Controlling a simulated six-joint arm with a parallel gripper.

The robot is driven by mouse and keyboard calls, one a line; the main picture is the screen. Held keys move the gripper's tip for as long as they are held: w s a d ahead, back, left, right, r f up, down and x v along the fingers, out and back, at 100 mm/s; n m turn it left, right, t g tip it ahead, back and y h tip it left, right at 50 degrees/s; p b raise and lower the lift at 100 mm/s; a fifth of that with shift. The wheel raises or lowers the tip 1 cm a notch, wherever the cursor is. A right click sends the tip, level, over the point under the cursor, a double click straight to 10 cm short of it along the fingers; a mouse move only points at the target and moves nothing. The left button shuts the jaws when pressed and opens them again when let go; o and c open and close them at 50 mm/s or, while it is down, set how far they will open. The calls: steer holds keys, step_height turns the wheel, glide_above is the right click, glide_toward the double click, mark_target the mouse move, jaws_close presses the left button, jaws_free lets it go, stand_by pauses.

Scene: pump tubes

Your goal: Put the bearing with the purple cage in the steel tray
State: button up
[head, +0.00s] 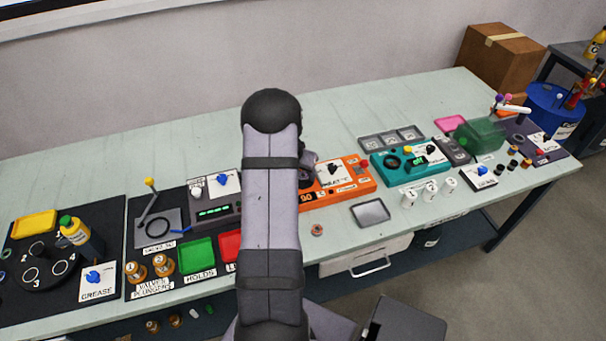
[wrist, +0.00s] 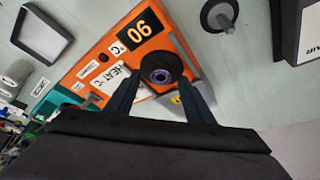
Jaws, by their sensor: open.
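The bearing with the purple cage (wrist: 160,74) shows in the wrist view as a dark ring with a purple inner band, over the orange heater (wrist: 110,68). My gripper (wrist: 158,82) is open, with its two dark fingers on either side of the bearing. I cannot tell whether the fingers touch it. In the head view my arm hides the bearing and the fingertips. The steel tray (head: 370,212) lies on the bench in front of the orange heater and looks empty. It also shows at the upper left of the wrist view (wrist: 20,45).
A small ring-shaped part (head: 317,230) lies on the bench left of the tray. Three white numbered cups (head: 430,192) stand right of it, and a teal device (head: 408,165) sits behind them. A red tray (head: 229,245) is left of my arm. Bench around the steel tray is mostly clear.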

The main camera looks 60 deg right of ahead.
steer(key=shift+x, duration=0.9)
steer(key=c, duration=1.2)
step_height(320, 180, up, 10)
steer(key=b, duration=0.2)
